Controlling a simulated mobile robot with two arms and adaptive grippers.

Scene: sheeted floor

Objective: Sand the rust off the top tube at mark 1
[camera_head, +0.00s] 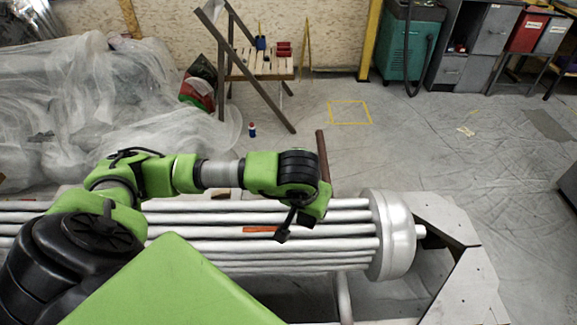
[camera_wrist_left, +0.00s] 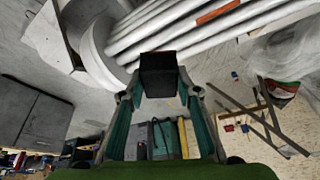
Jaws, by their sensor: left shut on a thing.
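A bundle of long grey tubes (camera_head: 215,217) lies across the front of the head view. An orange-red rust patch (camera_head: 259,229) is on one upper tube; it also shows at the top of the left wrist view (camera_wrist_left: 217,11). In the left wrist view my left gripper (camera_wrist_left: 158,88) is shut on a dark block (camera_wrist_left: 158,72). The block overlaps the tubes' edge near the end cap; whether it touches them I cannot tell. No mark number is readable. My right gripper is out of view.
A rounded grey end cap (camera_head: 392,235) closes the bundle at right, beside an angled grey stand (camera_head: 450,218). Plastic sheeting (camera_head: 85,100) covers things at left. A wooden table (camera_head: 262,68) and a teal cabinet (camera_head: 411,45) stand at the back. The floor between is mostly clear.

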